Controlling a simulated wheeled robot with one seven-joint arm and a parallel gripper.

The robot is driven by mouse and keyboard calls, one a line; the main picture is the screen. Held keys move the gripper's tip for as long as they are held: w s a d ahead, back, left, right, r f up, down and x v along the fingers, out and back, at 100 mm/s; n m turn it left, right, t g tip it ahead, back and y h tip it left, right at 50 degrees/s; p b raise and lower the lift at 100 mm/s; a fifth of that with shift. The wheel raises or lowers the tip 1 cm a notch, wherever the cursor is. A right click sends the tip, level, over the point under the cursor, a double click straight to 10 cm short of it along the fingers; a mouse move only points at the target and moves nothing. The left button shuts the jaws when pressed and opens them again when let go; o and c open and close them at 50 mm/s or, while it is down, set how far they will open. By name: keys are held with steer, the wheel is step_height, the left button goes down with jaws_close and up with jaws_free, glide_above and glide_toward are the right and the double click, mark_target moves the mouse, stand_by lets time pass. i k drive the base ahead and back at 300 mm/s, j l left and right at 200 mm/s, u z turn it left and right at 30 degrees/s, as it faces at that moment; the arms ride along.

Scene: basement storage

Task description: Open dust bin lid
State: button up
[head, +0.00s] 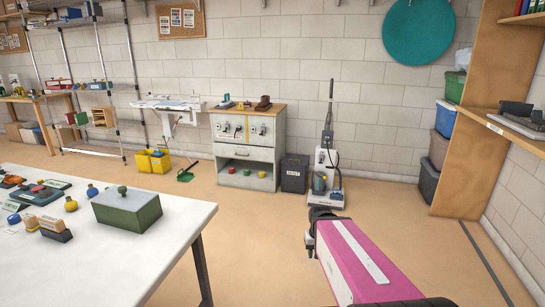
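A dark grey bin (294,178) with a small pale label on its front stands on the floor against the back wall. It is just right of the grey cabinet and left of the upright vacuum cleaner; it looks like the dust bin. Its top looks closed, but it is too small to make out the lid's edge or handle. My pink arm link reaches forward from the lower right, ending in a black joint in front of the vacuum cleaner. No gripper fingers show, and the arm is well short of the bin.
The grey cabinet (245,155) and the vacuum cleaner (326,165) flank the bin closely. A white table (110,265) with a green box (127,209) fills the left front. A yellow bucket (153,161) and green dustpan (186,174) are farther left. Open floor (255,235) lies before the bin.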

mark_target(296, 157)
steer(key=i, duration=1.9)
steer(key=i+z, duration=0.15)
steer(key=i, duration=0.3)
steer(key=i+j+z, duration=0.15)
steer(key=i, duration=0.35)
steer(key=i+j+z, duration=0.1)
steer(key=i, duration=0.35)
steer(key=i+j+z, duration=0.15)
steer(key=i, duration=0.3)
steer(key=j, duration=0.1)
